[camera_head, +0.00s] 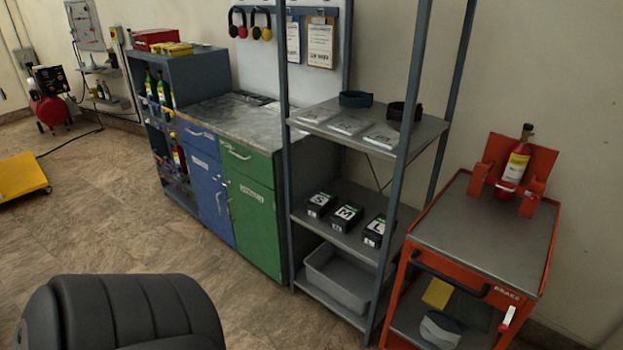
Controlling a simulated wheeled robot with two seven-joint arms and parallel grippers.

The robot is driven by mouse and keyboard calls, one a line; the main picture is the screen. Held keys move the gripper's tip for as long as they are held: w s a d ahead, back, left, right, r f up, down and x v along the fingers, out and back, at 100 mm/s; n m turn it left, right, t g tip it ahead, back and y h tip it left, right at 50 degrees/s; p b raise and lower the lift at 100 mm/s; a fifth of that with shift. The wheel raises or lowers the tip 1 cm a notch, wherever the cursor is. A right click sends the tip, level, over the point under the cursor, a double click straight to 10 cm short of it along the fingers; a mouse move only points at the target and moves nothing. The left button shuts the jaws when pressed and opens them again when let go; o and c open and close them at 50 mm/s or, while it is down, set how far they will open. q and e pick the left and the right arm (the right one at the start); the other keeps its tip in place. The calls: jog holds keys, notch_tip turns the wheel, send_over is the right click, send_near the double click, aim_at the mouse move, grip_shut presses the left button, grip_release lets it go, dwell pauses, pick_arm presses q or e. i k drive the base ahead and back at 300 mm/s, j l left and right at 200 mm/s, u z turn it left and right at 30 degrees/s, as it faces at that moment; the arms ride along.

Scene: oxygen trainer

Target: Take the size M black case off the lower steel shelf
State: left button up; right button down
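The size M black case (347,217) sits on the lower steel shelf (337,237) of the grey rack, a white M on its top. It stands between the S case (320,205) to its left and the L case (374,231) to its right, with small gaps. Neither of my grippers shows in the head view. Nothing is touching the M case.
The rack's front post (404,170) rises close to the L case. An upper shelf (428,127) holds white packets and black straps. A grey bin (338,279) sits below. A red cart (470,235) stands at right, a black chair (125,310) in front; floor between chair and rack is clear.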

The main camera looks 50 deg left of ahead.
aim_at(345, 218)
jog(key=u, duration=1.35)
